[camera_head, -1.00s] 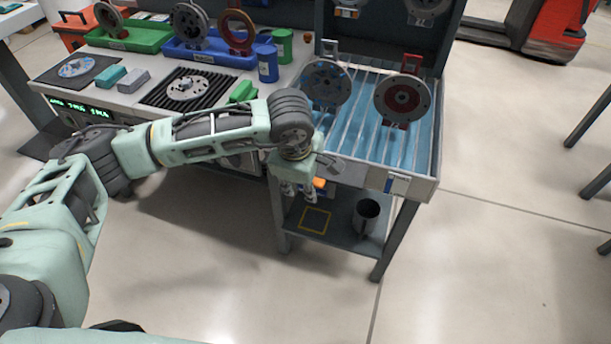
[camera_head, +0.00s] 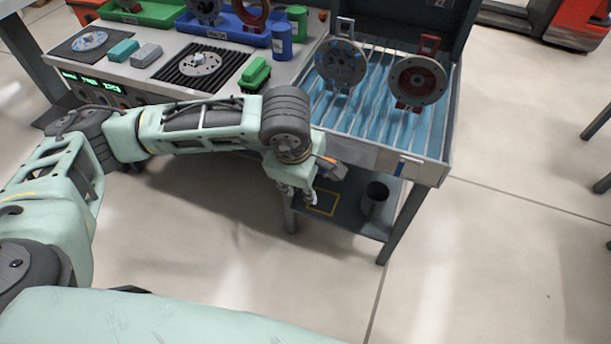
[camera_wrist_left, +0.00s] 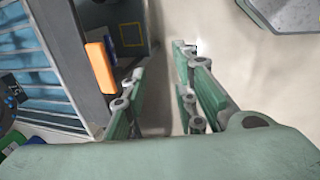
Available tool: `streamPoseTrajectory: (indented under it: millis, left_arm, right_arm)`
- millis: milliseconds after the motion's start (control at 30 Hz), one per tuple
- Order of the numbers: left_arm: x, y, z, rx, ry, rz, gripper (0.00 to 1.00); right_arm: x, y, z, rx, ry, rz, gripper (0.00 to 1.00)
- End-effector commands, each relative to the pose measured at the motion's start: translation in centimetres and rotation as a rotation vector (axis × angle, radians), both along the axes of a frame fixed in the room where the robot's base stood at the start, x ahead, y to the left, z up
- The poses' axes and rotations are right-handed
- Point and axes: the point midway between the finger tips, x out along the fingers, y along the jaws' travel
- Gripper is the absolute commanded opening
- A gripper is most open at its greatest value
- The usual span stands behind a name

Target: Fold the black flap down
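My left gripper (camera_head: 298,192) hangs in front of the hook conveyor's left front corner, fingers pointing down. In the left wrist view its two fingers (camera_wrist_left: 160,62) are apart with only floor between them, so it is open and empty. An orange piece (camera_wrist_left: 99,68) is just left of the fingers there, apart from them, beside a dark grey edge. In the head view the orange piece (camera_head: 327,160) sits beside a grey part, partly hidden by my wrist. I cannot clearly pick out a black flap. My right gripper is not in view.
The hook conveyor (camera_head: 432,172) has a blue slatted bed and two hanging discs. A workbench (camera_head: 130,92) with trays adjoins on the left. The floor in front is clear.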

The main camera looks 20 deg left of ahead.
Motion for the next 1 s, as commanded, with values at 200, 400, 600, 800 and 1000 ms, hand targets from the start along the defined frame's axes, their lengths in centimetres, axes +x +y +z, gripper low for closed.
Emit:
streamPoseTrajectory:
  millis: [200,400,600,800,1000]
  left_arm:
    - [0.0,0.0,0.0,0.000,0.000,0.000,0.27]
    - [0.0,0.0,-0.3,-0.001,0.000,-0.001,0.27]
    - [0.0,0.0,0.0,-0.001,0.000,-0.001,0.27]
    - [-0.1,0.0,0.6,-0.001,-0.002,-0.001,0.27]
    - [-0.7,0.0,3.3,-0.002,-0.005,-0.001,0.27]
  right_arm:
    - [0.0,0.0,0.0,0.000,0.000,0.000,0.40]
    - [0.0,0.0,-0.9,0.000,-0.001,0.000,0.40]
    - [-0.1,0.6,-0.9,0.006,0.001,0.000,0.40]
    - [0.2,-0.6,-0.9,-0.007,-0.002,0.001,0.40]
    - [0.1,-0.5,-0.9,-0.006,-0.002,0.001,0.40]
